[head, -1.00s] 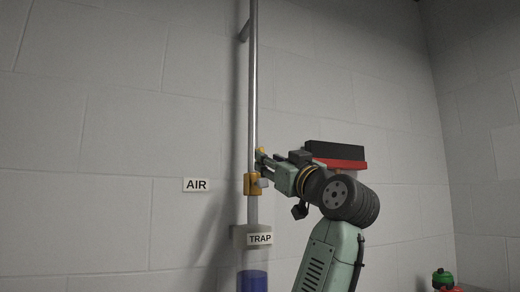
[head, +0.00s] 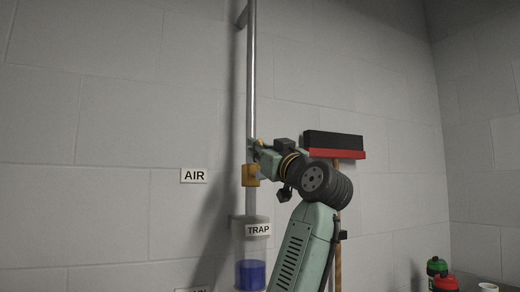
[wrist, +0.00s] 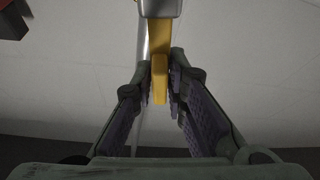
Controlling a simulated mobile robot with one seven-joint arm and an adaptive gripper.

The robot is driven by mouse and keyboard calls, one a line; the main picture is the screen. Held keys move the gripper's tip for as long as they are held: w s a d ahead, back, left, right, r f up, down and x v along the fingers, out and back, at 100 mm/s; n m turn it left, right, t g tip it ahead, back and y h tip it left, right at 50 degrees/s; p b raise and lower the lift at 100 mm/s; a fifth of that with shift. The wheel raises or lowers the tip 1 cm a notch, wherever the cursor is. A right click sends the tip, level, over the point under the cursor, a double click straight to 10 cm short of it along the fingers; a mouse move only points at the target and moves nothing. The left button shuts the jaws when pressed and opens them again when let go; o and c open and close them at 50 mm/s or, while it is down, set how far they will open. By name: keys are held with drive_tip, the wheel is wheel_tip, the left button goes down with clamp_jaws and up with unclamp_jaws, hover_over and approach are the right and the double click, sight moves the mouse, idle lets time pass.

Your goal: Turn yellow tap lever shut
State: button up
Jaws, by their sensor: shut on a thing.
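The yellow tap (head: 251,175) sits on a vertical metal pipe (head: 251,95), above a clear trap vessel (head: 240,232) with blue liquid. My gripper (head: 254,153) is at the pipe just above the tap body, reaching in from the right. In the wrist view the yellow lever (wrist: 159,78) hangs from the top centre between the two fingertips (wrist: 161,75). The fingers are shut on it, with purple-grey pads on either side. In the head view my gripper hides most of the lever, so its exact angle is hard to tell there.
A broom with a red and black head (head: 334,146) leans on the wall behind my arm. An AIR sign (head: 194,176) is left of the pipe, a TRAP sign (head: 257,230) on the vessel. Bottles (head: 437,267) and a white cup (head: 487,288) stand at the lower right.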

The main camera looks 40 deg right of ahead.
clamp_jaws()
